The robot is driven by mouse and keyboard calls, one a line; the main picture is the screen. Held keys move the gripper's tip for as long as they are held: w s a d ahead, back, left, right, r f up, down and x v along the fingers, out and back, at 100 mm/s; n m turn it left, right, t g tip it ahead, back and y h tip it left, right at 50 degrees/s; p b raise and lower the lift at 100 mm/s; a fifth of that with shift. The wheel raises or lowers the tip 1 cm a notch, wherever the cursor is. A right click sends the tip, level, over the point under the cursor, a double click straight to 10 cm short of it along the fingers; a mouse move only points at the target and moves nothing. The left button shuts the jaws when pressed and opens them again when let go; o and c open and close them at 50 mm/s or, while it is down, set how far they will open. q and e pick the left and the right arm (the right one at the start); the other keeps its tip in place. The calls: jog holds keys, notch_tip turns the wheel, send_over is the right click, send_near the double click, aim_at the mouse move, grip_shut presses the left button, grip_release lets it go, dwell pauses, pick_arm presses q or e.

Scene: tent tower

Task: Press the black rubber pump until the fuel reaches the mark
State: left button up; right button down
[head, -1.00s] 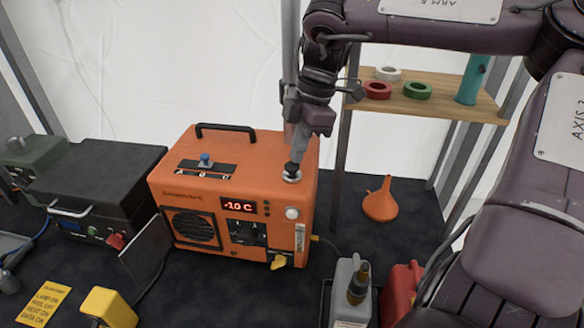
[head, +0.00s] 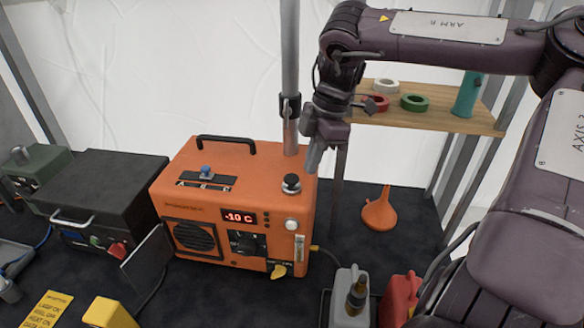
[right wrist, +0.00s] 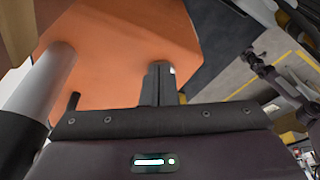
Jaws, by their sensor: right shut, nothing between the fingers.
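The black rubber pump (head: 291,182) stands on a pale round base at the right end of the orange heater's top (head: 258,160). The heater's front has a lit display (head: 239,217) reading -10 C and a narrow upright gauge (head: 299,246). The fuel level and mark are too small to read. My right gripper (head: 312,165) is shut and empty, just right of the pump and a little above it, apart from it. In the right wrist view its closed fingers (right wrist: 158,85) show against the orange heater (right wrist: 120,35); the pump cannot be made out there. My left gripper is out of view.
A grey upright pole (head: 290,75) rises behind the heater. A wooden shelf (head: 440,115) with tape rolls is behind my right arm. An orange funnel (head: 379,212), a grey can (head: 350,300) and a red can (head: 400,297) stand right of the heater. A black case (head: 100,180) stands left.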

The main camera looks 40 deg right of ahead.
jog(key=shift+w+r, duration=0.1)
jog(key=shift+r, duration=0.3)
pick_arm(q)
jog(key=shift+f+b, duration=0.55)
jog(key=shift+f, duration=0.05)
pick_arm(e)
jog(key=v, duration=0.6)
jog(key=shift+d+r, duration=0.25)
jog(key=shift+r, duration=0.15)
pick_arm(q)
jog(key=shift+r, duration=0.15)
